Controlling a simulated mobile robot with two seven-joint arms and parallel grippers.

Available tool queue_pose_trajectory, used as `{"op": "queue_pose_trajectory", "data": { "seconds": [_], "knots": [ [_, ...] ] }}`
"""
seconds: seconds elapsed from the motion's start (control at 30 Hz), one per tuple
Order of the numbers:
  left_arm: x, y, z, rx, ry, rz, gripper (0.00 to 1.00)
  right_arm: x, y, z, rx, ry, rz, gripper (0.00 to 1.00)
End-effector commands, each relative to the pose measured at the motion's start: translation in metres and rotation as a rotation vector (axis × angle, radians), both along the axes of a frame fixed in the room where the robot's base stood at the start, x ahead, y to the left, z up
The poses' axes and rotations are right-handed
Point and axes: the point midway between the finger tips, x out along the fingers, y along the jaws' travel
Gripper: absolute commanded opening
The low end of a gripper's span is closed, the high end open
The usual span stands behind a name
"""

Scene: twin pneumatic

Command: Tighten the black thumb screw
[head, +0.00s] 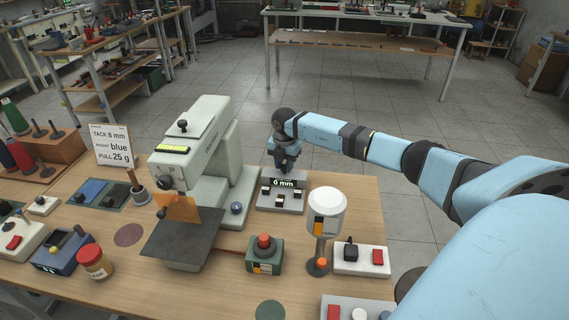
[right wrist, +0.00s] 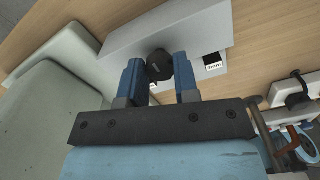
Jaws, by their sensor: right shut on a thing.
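The black thumb screw (right wrist: 157,66) shows in the right wrist view as a dark round knob between the two blue fingers of my right gripper (right wrist: 159,68). The fingers are shut on it. It belongs to a grey block (right wrist: 125,42), which in the head view is the grey gauge block (head: 291,205) with a "0 mm" display (head: 283,183). In the head view my right gripper (head: 286,163) reaches down behind the display and hides the thumb screw. My left gripper is not in view.
A pale green machine (head: 212,140) stands close to the left of the gauge block. A white-topped post (head: 326,208), a green box with a red button (head: 265,255) and a white switch box (head: 361,260) stand in front. Bare tabletop (head: 350,195) lies to the right.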

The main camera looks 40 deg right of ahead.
Motion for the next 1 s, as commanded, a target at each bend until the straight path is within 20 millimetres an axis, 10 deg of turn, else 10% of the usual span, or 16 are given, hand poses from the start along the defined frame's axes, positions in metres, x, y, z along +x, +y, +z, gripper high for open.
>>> {"op": "queue_pose_trajectory", "data": {
  "seconds": [0.2, 0.23, 0.33, 0.67, 1.0],
  "knots": [
    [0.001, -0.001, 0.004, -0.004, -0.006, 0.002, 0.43, 0.0, -0.001, 0.001, -0.001, -0.002, -0.001, 0.05],
    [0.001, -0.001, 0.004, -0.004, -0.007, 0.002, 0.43, 0.0, -0.001, 0.001, -0.001, -0.002, -0.001, 0.36],
    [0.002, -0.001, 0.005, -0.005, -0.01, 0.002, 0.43, 0.0, -0.001, 0.001, -0.001, -0.001, -0.001, 0.54],
    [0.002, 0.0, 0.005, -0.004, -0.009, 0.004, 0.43, 0.0, 0.0, 0.005, -0.001, -0.001, 0.001, 0.54],
    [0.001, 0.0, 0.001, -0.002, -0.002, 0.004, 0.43, 0.001, -0.001, 0.069, -0.002, -0.005, 0.0, 0.54]
  ]
}}
